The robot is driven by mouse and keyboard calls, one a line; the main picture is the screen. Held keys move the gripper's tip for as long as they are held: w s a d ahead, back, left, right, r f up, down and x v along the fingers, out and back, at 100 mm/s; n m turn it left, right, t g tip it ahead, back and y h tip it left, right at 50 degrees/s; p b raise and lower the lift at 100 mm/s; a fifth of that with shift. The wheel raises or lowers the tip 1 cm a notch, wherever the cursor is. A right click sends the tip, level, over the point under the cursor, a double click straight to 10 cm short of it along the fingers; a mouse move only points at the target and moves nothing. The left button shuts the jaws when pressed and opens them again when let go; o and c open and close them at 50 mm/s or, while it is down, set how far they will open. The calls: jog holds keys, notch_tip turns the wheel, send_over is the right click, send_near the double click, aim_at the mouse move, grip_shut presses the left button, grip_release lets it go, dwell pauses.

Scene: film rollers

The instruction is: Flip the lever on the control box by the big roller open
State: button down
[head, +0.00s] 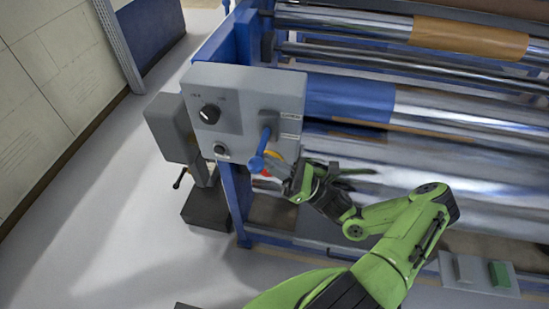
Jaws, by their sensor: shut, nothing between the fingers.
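The control box (244,95) is light grey and stands at the left end of the big roller (435,195). Its blue lever (265,142) is on the right part of the front face, with the ball end hanging down and toward me. My gripper (272,166) is just below and right of the lever's ball end, close to it. I cannot tell whether they touch. The gripper's fingers look shut, with nothing held. A yellow and red part shows beside the lever, partly hidden by the gripper.
A black knob (209,114) and a smaller button (221,151) are on the box's left half. A grey side box (170,128) juts out at left. Metal rollers fill the right. A panel with a green switch (499,274) is at lower right. Floor at left is clear.

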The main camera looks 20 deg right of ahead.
notch_tip(320, 180, up, 4)
jog(key=m+t+h+p, duration=0.1)
jog(key=m+p, duration=0.1)
jog(key=m+h+p, duration=0.1)
jog(key=shift+s+a+m+t+p, duration=0.1)
jog(key=shift+a+m+t+p, duration=0.05)
jog(key=shift+m+t+p, duration=0.25)
jog(key=shift+r, duration=0.1)
dwell(0.3)
